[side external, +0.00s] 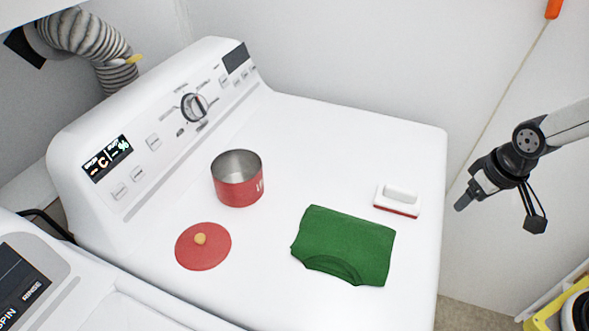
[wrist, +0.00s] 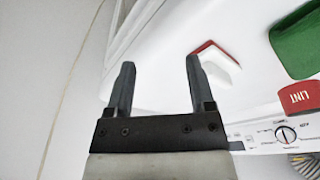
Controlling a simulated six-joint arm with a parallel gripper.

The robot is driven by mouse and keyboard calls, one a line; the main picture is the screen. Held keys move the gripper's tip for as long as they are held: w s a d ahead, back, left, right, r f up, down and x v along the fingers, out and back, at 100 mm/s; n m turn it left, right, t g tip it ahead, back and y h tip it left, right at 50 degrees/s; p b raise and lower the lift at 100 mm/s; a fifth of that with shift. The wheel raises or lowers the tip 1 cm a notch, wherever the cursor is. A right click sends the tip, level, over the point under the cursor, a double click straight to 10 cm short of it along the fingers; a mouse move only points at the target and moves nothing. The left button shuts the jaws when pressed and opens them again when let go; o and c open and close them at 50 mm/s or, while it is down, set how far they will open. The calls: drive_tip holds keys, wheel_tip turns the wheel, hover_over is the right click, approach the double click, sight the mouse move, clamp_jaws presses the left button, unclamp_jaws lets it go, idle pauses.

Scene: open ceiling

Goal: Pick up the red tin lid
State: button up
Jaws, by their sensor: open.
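The red tin lid (side external: 203,248) lies flat on the white machine top at the front left in the side view, with a tan round knob (side external: 200,239) at its middle. The open red tin (side external: 238,180) stands upright behind it, apart from it. In the wrist view part of the tin (wrist: 300,97) shows at the right edge, with the word LINT; I do not see the lid there. My gripper (side external: 464,203) is off the right side of the machine, far from the lid. In the wrist view my gripper (wrist: 160,78) has its fingers apart with nothing held between them.
A folded green cloth (side external: 345,245) lies right of the lid, between it and my gripper. A white and red brush (side external: 398,200) lies near the right edge. The control panel (side external: 165,125) rises along the back left. The top's far right is clear.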

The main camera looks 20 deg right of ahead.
drive_tip(key=shift+n, duration=0.7)
drive_tip(key=w+a, duration=0.3)
drive_tip(key=w, duration=0.1)
drive_tip(key=w+a+r, duration=0.1)
drive_tip(key=w+a, duration=0.2)
drive_tip(key=w+a+r, duration=0.1)
drive_tip(key=w+a, duration=0.2)
drive_tip(key=w, duration=0.1)
drive_tip(key=shift+w+a+r, duration=0.15)
drive_tip(key=shift+w+r, duration=0.05)
drive_tip(key=shift+w, duration=0.1)
drive_tip(key=w+a+r+n, duration=0.1)
drive_tip(key=w+a, duration=0.5)
drive_tip(key=a, duration=0.6)
drive_tip(key=n+g, duration=0.1)
drive_tip(key=n, duration=0.1)
hover_over(200, 237)
drive_tip(key=shift+s+f+y, duration=0.2)
drive_tip(key=shift+f, duration=0.65)
drive_tip(key=shift+s+f+y, duration=0.2)
drive_tip(key=shift+f, duration=0.6)
drive_tip(key=shift+w+f, duration=0.2)
drive_tip(key=shift+f, duration=1.1)
drive_tip(key=shift+w+f, duration=0.15)
drive_tip(key=shift+f, duration=1.1)
